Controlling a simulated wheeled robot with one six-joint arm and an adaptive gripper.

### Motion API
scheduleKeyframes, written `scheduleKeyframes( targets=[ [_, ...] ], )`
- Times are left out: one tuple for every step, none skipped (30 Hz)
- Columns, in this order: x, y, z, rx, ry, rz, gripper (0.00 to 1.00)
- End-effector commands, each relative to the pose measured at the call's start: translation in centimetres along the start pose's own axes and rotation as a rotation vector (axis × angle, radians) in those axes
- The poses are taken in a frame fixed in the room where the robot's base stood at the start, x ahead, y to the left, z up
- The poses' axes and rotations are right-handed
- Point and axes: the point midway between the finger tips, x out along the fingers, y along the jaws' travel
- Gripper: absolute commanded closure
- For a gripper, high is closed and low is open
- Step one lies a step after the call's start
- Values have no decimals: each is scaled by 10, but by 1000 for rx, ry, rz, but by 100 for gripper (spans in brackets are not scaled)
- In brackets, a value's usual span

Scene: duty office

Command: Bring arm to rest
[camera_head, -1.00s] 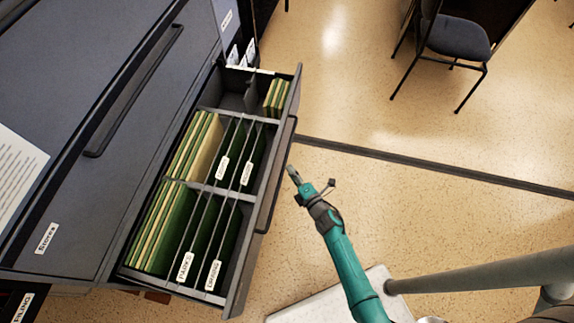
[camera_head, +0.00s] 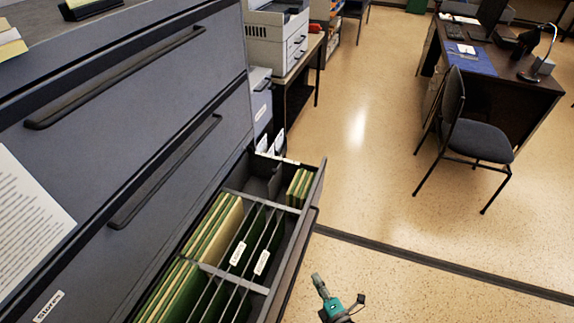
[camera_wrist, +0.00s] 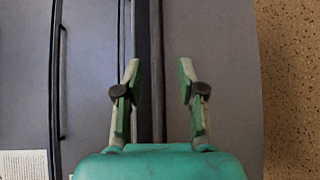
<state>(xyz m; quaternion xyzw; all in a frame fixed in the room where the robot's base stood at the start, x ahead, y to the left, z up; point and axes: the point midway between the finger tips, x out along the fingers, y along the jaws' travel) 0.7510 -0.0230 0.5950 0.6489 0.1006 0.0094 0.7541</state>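My gripper (camera_head: 325,292) shows at the bottom of the head view, to the right of the open file drawer and apart from it. Only the end of my teal arm is in that view. In the wrist view my gripper (camera_wrist: 159,80) has its two fingers spread apart with nothing between them. Behind the fingers in the wrist view is the grey cabinet front (camera_wrist: 220,60), with a strip of speckled floor at the right.
The grey cabinet (camera_head: 140,110) fills the left. Its drawer (camera_head: 312,200) stands open with green folders (camera_head: 215,232) inside. A printer (camera_head: 272,40) stands on a table behind. A chair (camera_head: 470,140) and desk (camera_head: 510,75) are at the right. The floor (camera_head: 370,190) between is clear.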

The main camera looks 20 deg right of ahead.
Motion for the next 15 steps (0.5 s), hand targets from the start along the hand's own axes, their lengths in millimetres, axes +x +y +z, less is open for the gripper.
scheduleKeyframes(
  targets=[
    [0,0,0,0,0,0,61],
    [0,0,0,0,0,0,61],
    [-1,0,0,2,0,0,61],
    [-2,0,-1,7,-1,0,61],
    [-4,0,-2,14,-2,0,61],
    [-8,2,-3,29,-5,1,61],
    [-13,3,-5,44,-7,2,61],
    [-19,3,-7,65,-10,1,61],
    [-27,6,-10,98,-16,3,61],
    [-35,7,-12,126,-20,3,61],
    [-44,10,-15,159,-25,5,61],
    [-55,14,-18,204,-32,7,61],
    [-64,17,-21,239,-37,8,61],
    [-74,20,-23,276,-43,9,61],
    [-86,25,-26,324,-51,11,61]
  ],
)
